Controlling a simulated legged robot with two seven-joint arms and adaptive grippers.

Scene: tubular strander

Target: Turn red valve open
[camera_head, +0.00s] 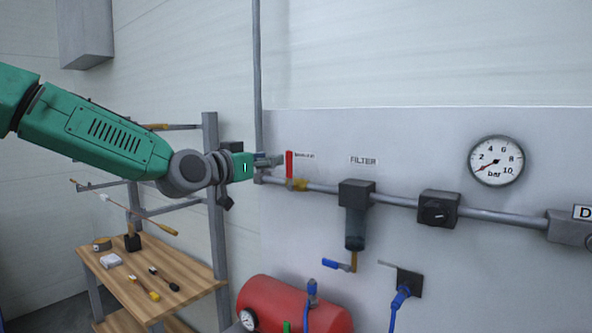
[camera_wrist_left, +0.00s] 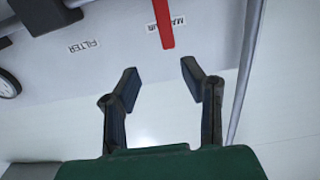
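The red valve handle (camera_head: 289,164) stands upright on the brass valve body (camera_head: 297,185) on the grey pipe, left of the filter. My left gripper (camera_head: 277,161) is just left of the handle in the head view. In the left wrist view the red handle (camera_wrist_left: 163,22) reaches down from the top edge, beyond the fingertips and between their lines. The left gripper's fingers (camera_wrist_left: 160,82) are spread apart with nothing between them. Contact with the handle does not show. My right gripper is in neither view.
The filter (camera_head: 356,215) hangs from the pipe, with a black regulator (camera_head: 437,209) and a pressure gauge (camera_head: 496,161) to the right. A blue-handled valve (camera_head: 338,265) and red tank (camera_head: 285,305) are below. A wooden bench (camera_head: 200,281) with tools stands at lower left.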

